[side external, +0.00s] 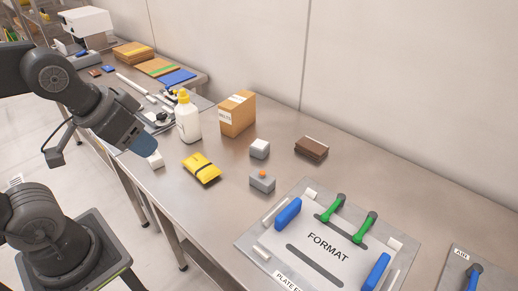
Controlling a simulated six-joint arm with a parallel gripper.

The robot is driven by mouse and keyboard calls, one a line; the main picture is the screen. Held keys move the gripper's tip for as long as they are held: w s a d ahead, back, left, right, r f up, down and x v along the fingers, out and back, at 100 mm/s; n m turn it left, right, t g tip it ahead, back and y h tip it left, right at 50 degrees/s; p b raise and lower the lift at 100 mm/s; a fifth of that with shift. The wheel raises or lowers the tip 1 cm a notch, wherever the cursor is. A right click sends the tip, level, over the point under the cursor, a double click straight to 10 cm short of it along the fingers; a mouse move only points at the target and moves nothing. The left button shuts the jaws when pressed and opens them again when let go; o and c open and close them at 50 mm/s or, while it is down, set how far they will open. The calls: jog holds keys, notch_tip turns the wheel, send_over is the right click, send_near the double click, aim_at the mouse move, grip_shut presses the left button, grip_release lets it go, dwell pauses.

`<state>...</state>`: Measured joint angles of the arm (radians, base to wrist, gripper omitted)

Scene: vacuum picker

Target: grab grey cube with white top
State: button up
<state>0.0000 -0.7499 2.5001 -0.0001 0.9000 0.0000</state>
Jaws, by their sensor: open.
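The grey cube with the white top (259,149) stands on the steel table, near the middle of the side view. Its white upper face shows clearly and nothing covers it. My gripper (143,148) is at the left, above the table's front edge, well to the left of the cube and apart from it. The gripper is open with nothing seen in it; its fingers are hard to make out. A small white block shows right by its tip, and I cannot tell whether they touch.
The FORMAT plate (325,245) with green handles lies at front right.

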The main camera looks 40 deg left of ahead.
jog(key=shift+o, duration=0.3)
jog(key=o, duration=0.7)
jog(key=shift+o, duration=0.2)
jog(key=shift+w, duration=0.1)
jog(key=n+g+y, duration=0.1)
jog(key=n, duration=0.2)
send_over(260, 144)
jog(key=s, duration=0.3)
notch_tip(260, 144, down, 21)
jog(key=shift+w+r, duration=0.15)
jog(key=shift+d+x, duration=0.15)
jog(key=shift+x, duration=1.4)
jog(key=shift+d+x, duration=0.1)
jog(key=shift+x, duration=1.4)
